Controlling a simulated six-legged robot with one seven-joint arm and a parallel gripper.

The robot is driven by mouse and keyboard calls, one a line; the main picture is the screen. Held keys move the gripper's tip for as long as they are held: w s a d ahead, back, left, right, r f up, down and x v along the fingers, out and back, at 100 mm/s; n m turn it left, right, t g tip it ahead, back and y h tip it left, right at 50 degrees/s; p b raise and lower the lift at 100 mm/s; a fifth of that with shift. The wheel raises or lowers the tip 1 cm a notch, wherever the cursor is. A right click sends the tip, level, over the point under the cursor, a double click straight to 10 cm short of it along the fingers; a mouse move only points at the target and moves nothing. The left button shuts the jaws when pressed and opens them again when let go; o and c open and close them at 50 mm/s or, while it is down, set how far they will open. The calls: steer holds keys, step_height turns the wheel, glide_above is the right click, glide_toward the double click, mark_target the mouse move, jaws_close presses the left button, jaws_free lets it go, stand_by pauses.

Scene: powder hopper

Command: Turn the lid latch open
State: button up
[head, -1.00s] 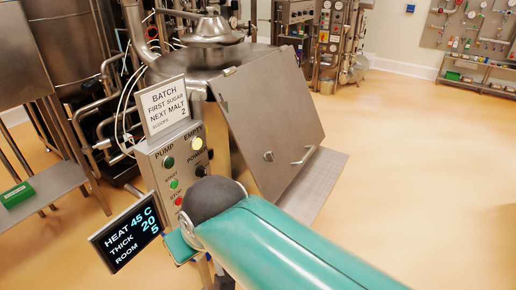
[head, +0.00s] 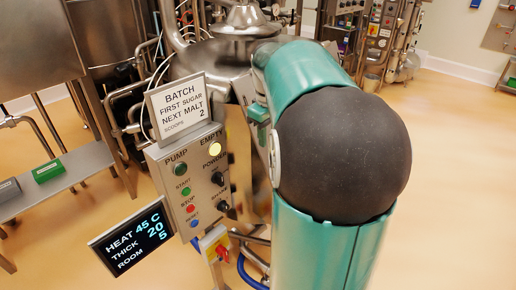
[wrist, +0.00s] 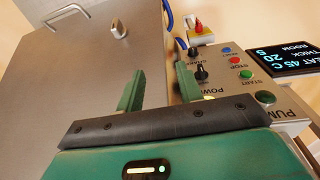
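The hopper lid (wrist: 75,80), a flat grey metal panel, fills the left of the wrist view. The latch (wrist: 119,30), a small metal knob, sits on the lid near its top edge in that view. My gripper (wrist: 159,60) shows two green fingers standing apart with nothing between them. The left finger is over the lid; the right one is beside the control panel. The latch is beyond the fingertips, up and to the left, apart from them. In the head view my arm hides the latch and most of the lid.
A bar handle (wrist: 68,18) is on the lid beside the latch. The control panel (head: 183,205) with buttons and knobs stands close to my arm. A batch sign (head: 178,108) and a display screen (head: 134,238) flank it. Open floor lies at the right.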

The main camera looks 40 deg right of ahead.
steer(key=s+d+f+y, duration=0.1)
steer(key=s+d+f, duration=0.2)
steer(key=d, duration=0.8)
steer(key=shift+g, duration=0.3)
steer(key=f, duration=1.4)
steer(key=shift+w, duration=0.25)
steer(key=shift+r, duration=0.1)
jaws_close()
